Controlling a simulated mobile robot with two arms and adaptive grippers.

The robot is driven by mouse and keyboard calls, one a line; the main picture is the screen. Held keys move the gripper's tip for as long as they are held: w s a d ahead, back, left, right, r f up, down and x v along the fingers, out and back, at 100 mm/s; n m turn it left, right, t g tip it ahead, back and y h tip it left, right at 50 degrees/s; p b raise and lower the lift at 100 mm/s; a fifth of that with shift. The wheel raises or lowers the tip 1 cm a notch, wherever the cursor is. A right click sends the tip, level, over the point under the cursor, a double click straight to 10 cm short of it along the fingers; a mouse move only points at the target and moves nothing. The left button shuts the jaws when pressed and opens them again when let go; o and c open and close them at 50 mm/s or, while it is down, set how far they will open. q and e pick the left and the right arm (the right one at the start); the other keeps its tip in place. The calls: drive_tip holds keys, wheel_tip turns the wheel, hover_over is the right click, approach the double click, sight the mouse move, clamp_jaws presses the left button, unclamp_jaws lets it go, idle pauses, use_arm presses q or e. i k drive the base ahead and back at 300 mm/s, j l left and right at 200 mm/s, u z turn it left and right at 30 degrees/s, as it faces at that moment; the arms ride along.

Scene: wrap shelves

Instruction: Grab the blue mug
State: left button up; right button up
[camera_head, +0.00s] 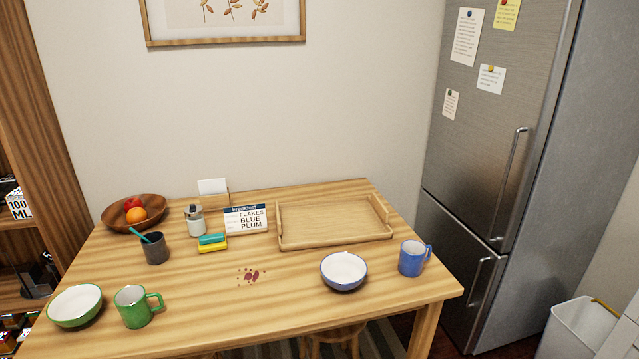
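The blue mug (411,260) stands upright on the wooden table (300,277), near its right edge. Its handle points to the right. A bowl (343,284), blue outside and white inside, stands just left of the mug, apart from it. Neither of my grippers shows in this view.
A wooden tray (335,241) lies behind the mug and bowl. A green mug (137,320) and green bowl (62,318) stand at the left. A breakfast card (246,219) stands at the back. A fridge (483,180) rises to the right. A dark red stain marks the table's middle.

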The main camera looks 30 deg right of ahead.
sight(413, 258)
drive_tip(key=z, duration=1.7)
drive_tip(key=i+l+u, duration=0.1)
drive_tip(key=l, duration=0.2)
drive_tip(key=i+l+u, duration=0.2)
drive_tip(key=i+l, duration=0.15)
drive_tip(key=l, duration=0.25)
